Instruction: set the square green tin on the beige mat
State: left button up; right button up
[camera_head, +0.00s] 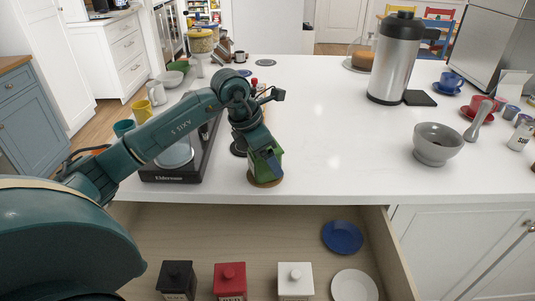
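The square green tin (263,173) is at the front edge of the white counter, below my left gripper. The beige mat (256,184) is a small round tan disc, mostly covered by the tin. The tin's base appears at the mat; I cannot tell whether it rests there or is just above. My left gripper (268,160) reaches down over the tin, with one finger in front of its upper part. The other finger is hidden, so its grip is unclear. My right gripper is not in view.
An open drawer below holds black (177,279), red (230,280) and white (295,280) tins, a blue plate (342,237) and a white plate (354,286). A black scale (172,178) stands left of the green tin. A grey mortar (437,146) stands right; counter between is clear.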

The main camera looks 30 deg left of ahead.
pick_arm(q)
jog(key=shift+o, duration=0.4)
jog(key=shift+r, duration=0.4)
jog(key=v, duration=1.1)
jog(key=shift+r, duration=0.25)
jog(key=shift+s, duration=0.1)
